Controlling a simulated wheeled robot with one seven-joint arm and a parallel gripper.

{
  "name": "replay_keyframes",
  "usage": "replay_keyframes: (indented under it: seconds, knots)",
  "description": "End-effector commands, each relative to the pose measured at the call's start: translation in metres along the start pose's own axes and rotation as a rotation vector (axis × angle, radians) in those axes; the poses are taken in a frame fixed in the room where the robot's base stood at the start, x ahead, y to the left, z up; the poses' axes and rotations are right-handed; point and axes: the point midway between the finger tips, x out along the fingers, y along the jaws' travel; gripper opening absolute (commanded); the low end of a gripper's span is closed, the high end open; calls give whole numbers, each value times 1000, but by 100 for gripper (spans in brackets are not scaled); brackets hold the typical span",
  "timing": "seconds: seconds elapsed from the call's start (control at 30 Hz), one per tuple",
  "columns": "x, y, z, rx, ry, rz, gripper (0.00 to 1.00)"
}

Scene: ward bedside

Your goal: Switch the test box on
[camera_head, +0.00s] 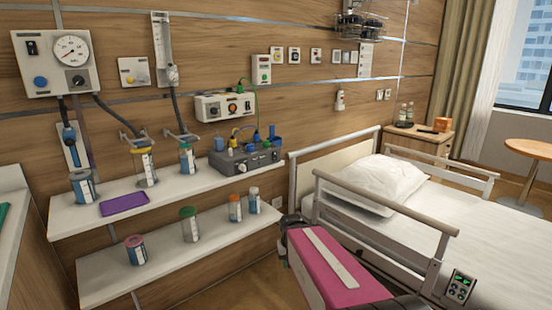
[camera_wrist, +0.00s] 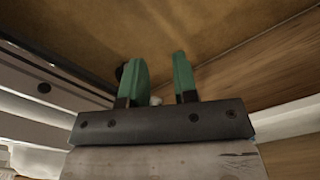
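A grey box (camera_head: 247,160) with knobs on its front and coloured plugs and cables on top stands at the right end of the upper wall shelf; it looks like the test box. My gripper (camera_wrist: 160,80) shows in the wrist view with two green fingers apart. Nothing is clearly held between them; brownish floor lies beyond. The box is not recognisable in the wrist view.
The upper shelf (camera_head: 75,217) also holds jars and a purple pad (camera_head: 124,202). The lower shelf (camera_head: 110,289) holds several capped jars. A white wall unit with a red knob (camera_head: 226,106) hangs above the box. A railed bed (camera_head: 480,225) stands to the right.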

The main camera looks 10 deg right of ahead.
Motion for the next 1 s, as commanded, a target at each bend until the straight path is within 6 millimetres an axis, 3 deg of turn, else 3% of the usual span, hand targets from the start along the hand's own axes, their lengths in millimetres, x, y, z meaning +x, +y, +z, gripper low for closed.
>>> replay_keyframes:
  seconds: [0.03,0.07,0.17,0.37,0.77,1.0]
  knots:
    - [-1,0,-1,4,2,-1,10]
    - [-2,0,-2,8,4,-3,0]
    - [-9,1,-11,37,19,-16,0]
    - [-42,5,-47,168,84,-73,0]
    - [-138,20,-120,477,219,-243,0]
    - [-205,32,-156,646,286,-360,0]
